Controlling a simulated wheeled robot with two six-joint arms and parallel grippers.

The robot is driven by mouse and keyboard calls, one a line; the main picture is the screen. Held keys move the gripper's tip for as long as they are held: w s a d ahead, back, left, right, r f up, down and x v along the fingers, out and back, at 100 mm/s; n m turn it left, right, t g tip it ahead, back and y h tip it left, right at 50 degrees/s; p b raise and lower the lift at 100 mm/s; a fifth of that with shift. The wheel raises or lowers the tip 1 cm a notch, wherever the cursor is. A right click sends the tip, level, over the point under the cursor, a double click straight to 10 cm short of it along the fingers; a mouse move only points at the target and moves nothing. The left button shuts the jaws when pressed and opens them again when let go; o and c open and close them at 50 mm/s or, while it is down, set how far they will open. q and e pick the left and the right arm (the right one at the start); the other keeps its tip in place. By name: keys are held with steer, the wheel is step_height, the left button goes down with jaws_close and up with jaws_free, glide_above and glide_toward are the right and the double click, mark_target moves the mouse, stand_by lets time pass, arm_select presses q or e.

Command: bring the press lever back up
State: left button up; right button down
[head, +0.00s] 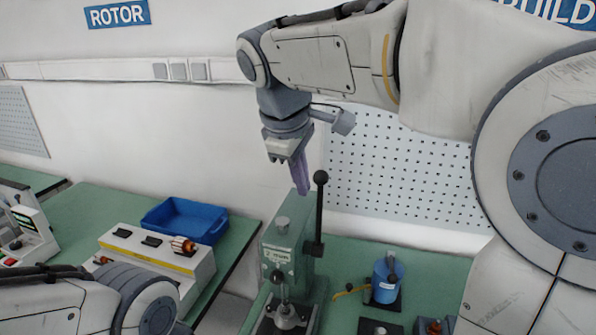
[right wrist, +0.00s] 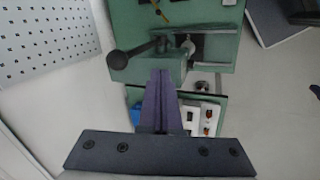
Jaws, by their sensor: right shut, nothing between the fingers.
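The green press (head: 285,255) stands on the green bench. Its black lever (head: 319,215) points up from the pivot at the press's right side, nearly vertical, with a ball knob on top. In the right wrist view the lever knob (right wrist: 118,60) shows left of the fingertips. My right gripper (head: 301,190) is shut and empty, its purple fingers pointing down just left of the knob above the press. It also shows in the right wrist view (right wrist: 160,75). Whether the fingers touch the lever cannot be told. My left gripper is out of view.
A blue part on a dark base (head: 386,280) stands right of the press. A blue bin (head: 185,220) and a white fixture with a copper-wound rotor (head: 155,255) are on the left bench. A pegboard (head: 400,180) rises behind. A gap separates the benches.

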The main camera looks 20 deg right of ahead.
steer(key=shift+w+d+f+p, duration=0.25)
steer(key=shift+w+d+p, duration=0.25)
steer(key=shift+w+d, duration=0.3)
steer(key=shift+w+d+f+p, duration=0.2)
steer(key=shift+w+d+p, duration=0.3)
steer(key=shift+w+d, duration=0.25)
steer(key=w+d+p, duration=0.2)
steer(key=w, duration=0.1)
steer(key=shift+r, duration=0.35)
steer(key=shift+w+d+p, duration=0.2)
steer(key=shift+w+p, duration=0.1)
